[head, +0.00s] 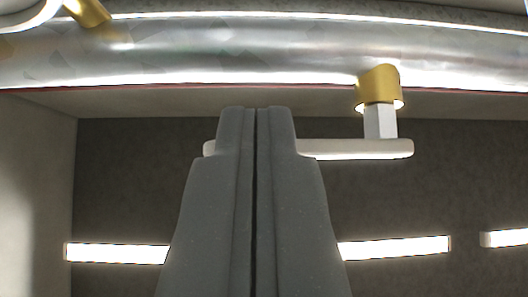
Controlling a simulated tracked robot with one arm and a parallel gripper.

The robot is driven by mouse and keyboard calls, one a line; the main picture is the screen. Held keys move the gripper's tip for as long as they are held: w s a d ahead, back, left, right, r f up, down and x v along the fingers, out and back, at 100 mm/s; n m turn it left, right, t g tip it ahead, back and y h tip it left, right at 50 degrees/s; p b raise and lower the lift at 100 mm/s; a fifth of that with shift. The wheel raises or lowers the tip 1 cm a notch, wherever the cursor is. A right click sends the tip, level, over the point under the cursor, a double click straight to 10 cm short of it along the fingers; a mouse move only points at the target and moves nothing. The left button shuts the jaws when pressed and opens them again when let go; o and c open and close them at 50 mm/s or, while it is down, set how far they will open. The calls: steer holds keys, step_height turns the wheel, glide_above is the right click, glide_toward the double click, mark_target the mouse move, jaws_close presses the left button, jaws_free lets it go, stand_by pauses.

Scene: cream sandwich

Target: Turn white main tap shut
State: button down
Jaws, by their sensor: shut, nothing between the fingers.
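The white main tap (360,149) is a flat lever at the right of centre in the head view. It reaches leftward from a short white stem (380,121) under a brass fitting (379,88) on a metal pipe (230,50). My gripper (257,110) is shut and empty, pointing up the picture. Its fingers stand in front of the left half of the lever and hide part of it. The lever's left tip shows just left of the fingers. I cannot tell whether the fingers touch the lever.
The large metal pipe runs across the top of the view. Another brass fitting (88,12) with a white curved part (30,12) is at the upper left. A pale wall (35,190) stands at the left. Bright light strips (395,247) show on the dark surface behind.

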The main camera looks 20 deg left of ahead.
steer(key=shift+s+r, duration=0.35)
steer(key=shift+r, duration=0.3)
steer(key=s+f+b, duration=0.6)
steer(key=f+b, duration=0.6)
steer(key=b, duration=0.5)
steer(key=shift+f, duration=0.25)
steer(key=shift+s+a, duration=0.1)
steer(key=shift+s, duration=0.05)
